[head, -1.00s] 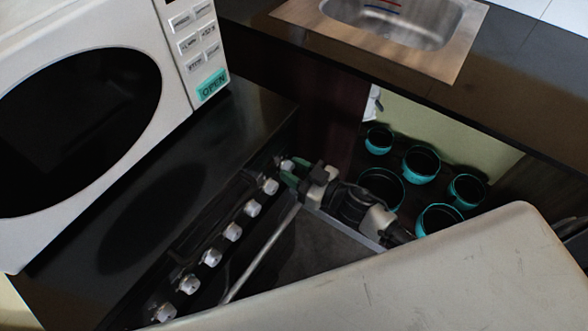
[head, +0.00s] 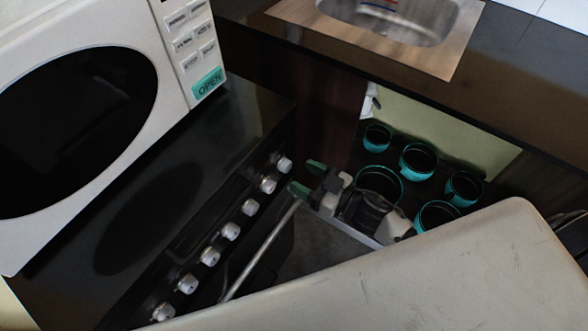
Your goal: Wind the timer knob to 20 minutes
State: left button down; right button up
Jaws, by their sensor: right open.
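A row of several white knobs runs along the dark front panel (head: 200,240) of the stove. The frames do not show which is the timer knob, and no dial marks can be read. The end knob (head: 284,164) is at the upper right of the row, and another knob (head: 268,184) is just below it. My right gripper (head: 307,178) has green fingertips spread apart. It is open and empty, just to the right of the end knob, with a small gap between them. My left gripper is not in view.
A white microwave (head: 180,75) stands on the stove's dark top. A metal oven handle (head: 262,250) runs below the knobs. Several black-and-teal pots (head: 418,160) stand in the open space behind my right arm. A sink (head: 395,25) is set in the counter above.

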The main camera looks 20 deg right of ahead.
aim_at(289, 167)
jog(key=v, duration=0.6)
jog(key=shift+s+d, duration=0.25)
jog(key=shift+s, duration=0.05)
jog(key=shift+n+y, duration=0.3)
jog(key=shift+n, duration=0.5)
jog(key=p+x, duration=0.3)
jog(key=x, duration=0.8)
jog(key=shift+d, duration=0.15)
jog(key=c, duration=0.9)
